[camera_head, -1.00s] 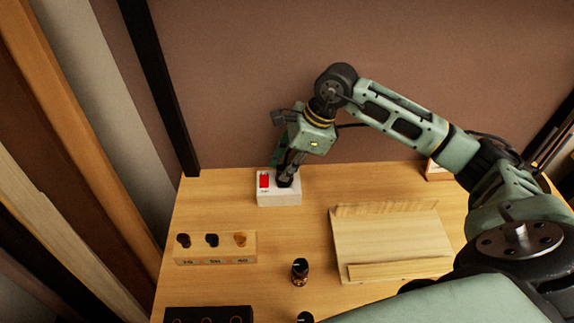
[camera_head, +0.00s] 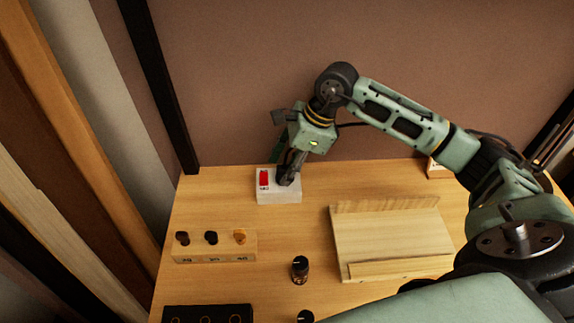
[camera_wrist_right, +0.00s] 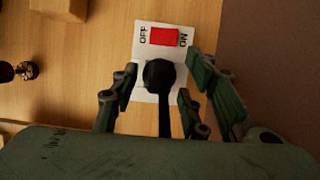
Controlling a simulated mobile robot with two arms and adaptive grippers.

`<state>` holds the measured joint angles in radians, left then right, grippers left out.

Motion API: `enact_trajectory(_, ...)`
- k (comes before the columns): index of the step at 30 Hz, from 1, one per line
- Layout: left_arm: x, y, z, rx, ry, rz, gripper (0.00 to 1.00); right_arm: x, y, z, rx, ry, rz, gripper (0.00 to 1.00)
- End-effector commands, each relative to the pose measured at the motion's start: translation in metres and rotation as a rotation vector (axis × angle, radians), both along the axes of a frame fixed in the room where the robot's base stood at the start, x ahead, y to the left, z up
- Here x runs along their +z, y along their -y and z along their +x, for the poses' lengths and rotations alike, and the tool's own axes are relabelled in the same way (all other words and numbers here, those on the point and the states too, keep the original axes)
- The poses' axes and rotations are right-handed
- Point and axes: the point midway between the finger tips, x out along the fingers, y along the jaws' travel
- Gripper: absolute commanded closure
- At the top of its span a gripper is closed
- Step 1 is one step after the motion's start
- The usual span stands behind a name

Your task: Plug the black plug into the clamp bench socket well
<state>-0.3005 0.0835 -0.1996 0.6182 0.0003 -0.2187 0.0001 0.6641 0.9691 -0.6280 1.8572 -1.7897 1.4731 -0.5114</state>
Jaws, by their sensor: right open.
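The white bench socket block (camera_head: 279,196) stands at the back of the table, with a red switch (camera_head: 264,177) on its left part. In the right wrist view the block (camera_wrist_right: 143,47) shows OFF and ON beside the red switch (camera_wrist_right: 164,37). The black plug (camera_wrist_right: 158,74) sits upright at the block's socket, its cord running toward my wrist; its depth in the well is hidden. My right gripper (camera_head: 285,181) is over the block. In the right wrist view its fingers (camera_wrist_right: 158,90) are open, one on each side of the plug, with gaps. My left gripper is out of view.
A wooden block with several dark and amber pegs (camera_head: 215,247) stands at the left. A wooden cradle (camera_head: 390,240) lies to the right. A small dark bottle (camera_head: 300,270) stands between them, nearer me. A black holder (camera_head: 208,313) is at the front left.

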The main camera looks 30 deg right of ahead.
Motion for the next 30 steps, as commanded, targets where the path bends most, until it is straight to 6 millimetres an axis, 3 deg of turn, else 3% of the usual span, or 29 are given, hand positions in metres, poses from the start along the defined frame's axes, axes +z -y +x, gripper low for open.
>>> enact_trajectory(18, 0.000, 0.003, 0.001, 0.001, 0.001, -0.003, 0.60, 0.099, 0.038, -0.016, -0.002, 0.004, 0.000, 0.58)
enact_trajectory(30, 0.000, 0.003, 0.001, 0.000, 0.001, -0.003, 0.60, 0.110, 0.041, -0.018, 0.000, 0.001, 0.001, 0.58)
